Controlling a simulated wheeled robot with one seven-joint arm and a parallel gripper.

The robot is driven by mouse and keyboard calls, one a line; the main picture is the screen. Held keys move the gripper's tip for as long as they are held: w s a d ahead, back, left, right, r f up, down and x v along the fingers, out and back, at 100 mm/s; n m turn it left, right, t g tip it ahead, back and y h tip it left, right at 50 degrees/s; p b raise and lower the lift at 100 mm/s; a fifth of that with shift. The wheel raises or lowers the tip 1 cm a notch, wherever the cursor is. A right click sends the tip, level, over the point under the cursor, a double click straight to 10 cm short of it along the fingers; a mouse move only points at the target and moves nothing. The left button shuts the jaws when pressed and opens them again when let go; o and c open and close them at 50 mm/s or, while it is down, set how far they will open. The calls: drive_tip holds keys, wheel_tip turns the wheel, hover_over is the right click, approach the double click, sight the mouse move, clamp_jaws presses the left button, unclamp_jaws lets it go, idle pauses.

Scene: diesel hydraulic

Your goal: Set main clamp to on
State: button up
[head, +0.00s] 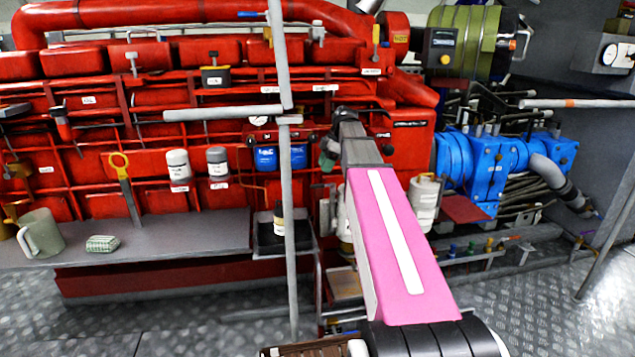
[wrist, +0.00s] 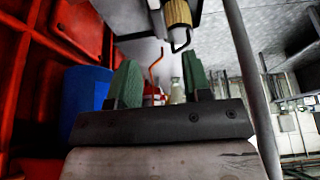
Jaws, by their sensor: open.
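I cannot tell which part is the main clamp; the labels on the red engine (head: 160,100) are too small to read. My gripper (head: 331,150) is at the far end of my pink arm, close in front of the engine's right part. In the wrist view my gripper (wrist: 160,68) has two green fingers standing apart, with nothing held between them. Beyond the fingers are a thin orange-red hooked rod (wrist: 155,68), a small red-and-white thing and a pale bottle-like thing (wrist: 178,92). My arm hides part of the engine front.
A blue filter (head: 265,158) hangs left of my gripper; a blue cylinder also shows in the wrist view (wrist: 86,95). A grey post (head: 284,200) and rail (head: 225,113) stand before the engine. A mug (head: 42,234) sits on the grey shelf (head: 190,236). Blue pump (head: 485,165) at right.

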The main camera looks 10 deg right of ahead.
sight(316, 185)
drive_tip(key=x, duration=0.7)
drive_tip(key=shift+a+f, duration=0.1)
drive_tip(key=shift+f, duration=0.05)
clamp_jaws()
